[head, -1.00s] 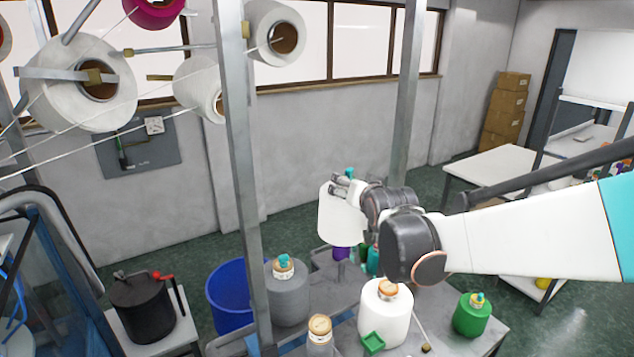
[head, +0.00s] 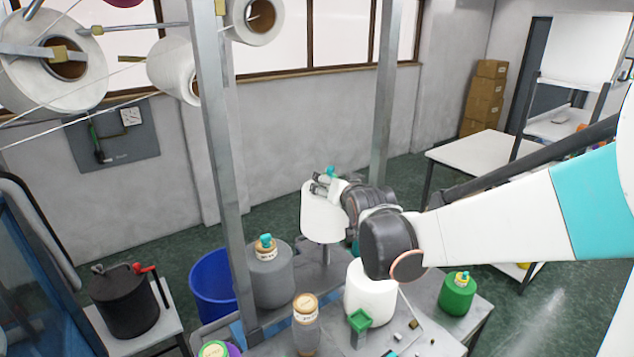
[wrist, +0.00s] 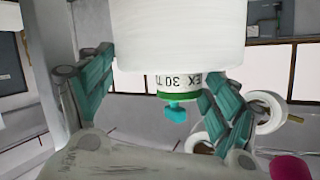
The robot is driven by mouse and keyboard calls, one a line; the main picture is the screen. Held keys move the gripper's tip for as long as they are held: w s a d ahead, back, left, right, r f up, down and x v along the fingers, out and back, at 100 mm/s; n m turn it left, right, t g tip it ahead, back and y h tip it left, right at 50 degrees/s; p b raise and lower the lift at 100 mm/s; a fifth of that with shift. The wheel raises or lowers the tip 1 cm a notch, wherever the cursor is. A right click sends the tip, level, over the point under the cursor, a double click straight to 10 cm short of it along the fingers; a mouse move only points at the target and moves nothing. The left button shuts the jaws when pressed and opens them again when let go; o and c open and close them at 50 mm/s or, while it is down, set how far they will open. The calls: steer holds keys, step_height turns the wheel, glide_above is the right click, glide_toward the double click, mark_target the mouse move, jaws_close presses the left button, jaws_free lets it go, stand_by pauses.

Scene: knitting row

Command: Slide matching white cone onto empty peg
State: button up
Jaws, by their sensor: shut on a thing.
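A white cone (head: 318,224) of yarn is held up by my gripper (head: 325,182) over the far part of the grey table. In the wrist view the white cone (wrist: 180,35) sits between the teal fingers of my gripper (wrist: 160,85), with a green-edged label and a teal tip at its end. A thin upright peg (head: 326,255) shows directly below the cone. I cannot tell whether the peg's top is inside the cone. Another white cone (head: 368,300) stands on the table, partly hidden by my arm.
A metal post (head: 215,150) rises left of the held cone. A blue bin (head: 212,285) stands beside the table.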

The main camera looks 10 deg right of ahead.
steer(key=shift+f+b, duration=4.7)
steer(key=shift+f, duration=1.2)
steer(key=o, duration=2)
steer(key=shift+o, duration=0.2)
steer(key=shift+s, duration=0.15)
steer(key=v, duration=1.2)
steer(key=shift+a+f, duration=0.1)
